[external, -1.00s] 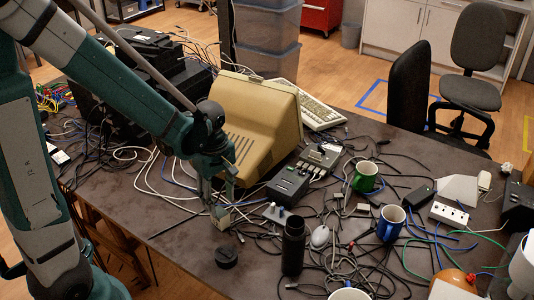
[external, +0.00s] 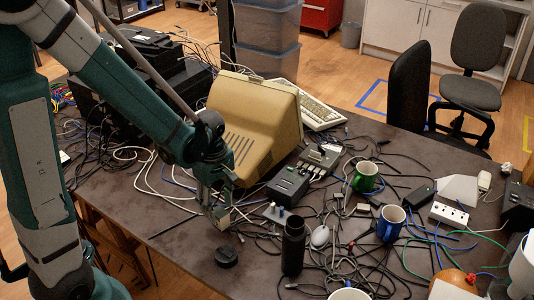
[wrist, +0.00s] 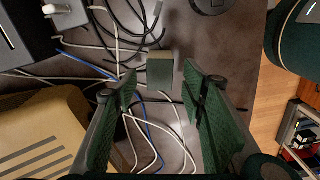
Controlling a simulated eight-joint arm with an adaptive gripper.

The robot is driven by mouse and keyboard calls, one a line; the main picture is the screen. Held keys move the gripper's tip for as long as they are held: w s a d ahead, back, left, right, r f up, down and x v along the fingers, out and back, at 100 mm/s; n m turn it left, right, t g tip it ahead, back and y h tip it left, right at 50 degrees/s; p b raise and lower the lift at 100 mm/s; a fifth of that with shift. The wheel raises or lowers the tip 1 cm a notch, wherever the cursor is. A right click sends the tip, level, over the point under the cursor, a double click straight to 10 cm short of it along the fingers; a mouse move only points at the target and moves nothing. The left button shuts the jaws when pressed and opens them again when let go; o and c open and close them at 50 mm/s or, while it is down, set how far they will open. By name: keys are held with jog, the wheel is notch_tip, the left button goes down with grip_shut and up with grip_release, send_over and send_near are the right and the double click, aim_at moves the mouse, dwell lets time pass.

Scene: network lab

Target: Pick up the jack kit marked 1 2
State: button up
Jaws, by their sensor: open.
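A small grey-green box (wrist: 160,72) lies on the dark table in the wrist view, just beyond the fingertips and lined up with the gap between them. I cannot read any marking on it, so I cannot tell if it is the jack kit marked 1 2. My gripper (wrist: 160,92) is open, with one green-padded finger on each side of the gap and nothing held.
A beige monitor (external: 255,120) stands close behind my gripper. A black bottle (external: 293,247) stands upright to the right, and a round black puck (external: 226,257) lies in front. Loose cables (wrist: 150,140) run beside and under the fingers. Bare tabletop lies at the front left.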

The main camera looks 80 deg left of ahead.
aim_at(219, 212)
jog(key=shift+f, duration=0.15)
jog(key=shift+d+f+b, duration=0.1)
jog(key=shift+f+b, duration=0.9)
jog(key=shift+f, duration=1.5)
jog(key=c, duration=1)
